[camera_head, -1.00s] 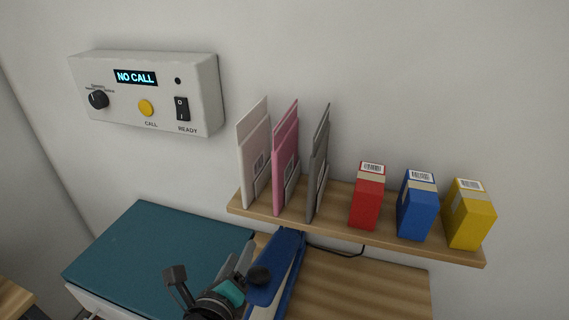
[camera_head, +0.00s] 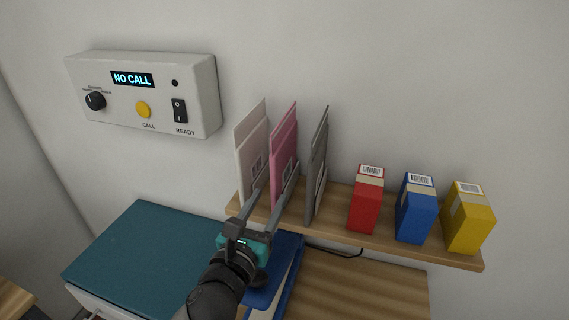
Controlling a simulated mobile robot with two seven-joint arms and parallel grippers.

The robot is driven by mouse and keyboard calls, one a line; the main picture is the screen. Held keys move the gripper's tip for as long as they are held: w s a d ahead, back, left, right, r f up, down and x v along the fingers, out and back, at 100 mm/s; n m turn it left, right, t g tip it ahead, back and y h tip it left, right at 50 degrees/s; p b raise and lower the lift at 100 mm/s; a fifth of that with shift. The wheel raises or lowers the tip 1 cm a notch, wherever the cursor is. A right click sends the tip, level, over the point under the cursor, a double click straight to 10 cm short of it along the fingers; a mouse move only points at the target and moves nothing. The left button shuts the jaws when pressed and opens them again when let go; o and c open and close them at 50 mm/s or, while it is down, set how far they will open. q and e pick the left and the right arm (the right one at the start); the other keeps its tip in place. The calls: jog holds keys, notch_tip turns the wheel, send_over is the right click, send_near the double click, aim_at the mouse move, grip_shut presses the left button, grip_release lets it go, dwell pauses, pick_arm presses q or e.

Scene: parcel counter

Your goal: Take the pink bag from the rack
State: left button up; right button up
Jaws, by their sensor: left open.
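The pink bag (camera_head: 284,150) stands upright on the wooden shelf rack, between a white bag (camera_head: 251,150) on its left and a grey bag (camera_head: 317,170) on its right. My left gripper (camera_head: 267,196) is open in front of the lower part of the pink bag, with its fingers pointing up toward it. One finger overlaps the gap between the white and pink bags, and the other overlaps the pink bag's lower right edge. I cannot tell whether the fingers touch any bag. My right gripper is not in view.
The shelf (camera_head: 335,216) also holds a red box (camera_head: 366,200), a blue box (camera_head: 415,210) and a yellow box (camera_head: 466,220) on the right. A control panel (camera_head: 145,92) reading NO CALL is on the wall. A teal-topped box (camera_head: 140,255) and a blue object (camera_head: 284,270) are below.

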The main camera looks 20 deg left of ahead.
aim_at(284, 176)
pick_arm(q)
jog(key=w, duration=0.3)
jog(key=shift+w+d, duration=0.1)
jog(key=shift+w, duration=0.15)
jog(key=w, duration=0.2)
jog(key=w+d, duration=0.1)
jog(key=w, duration=0.1)
jog(key=shift+w+r, duration=0.1)
jog(key=shift+r, duration=0.05)
jog(key=shift+w+a, duration=0.1)
jog(key=shift+w, duration=0.4)
grip_shut()
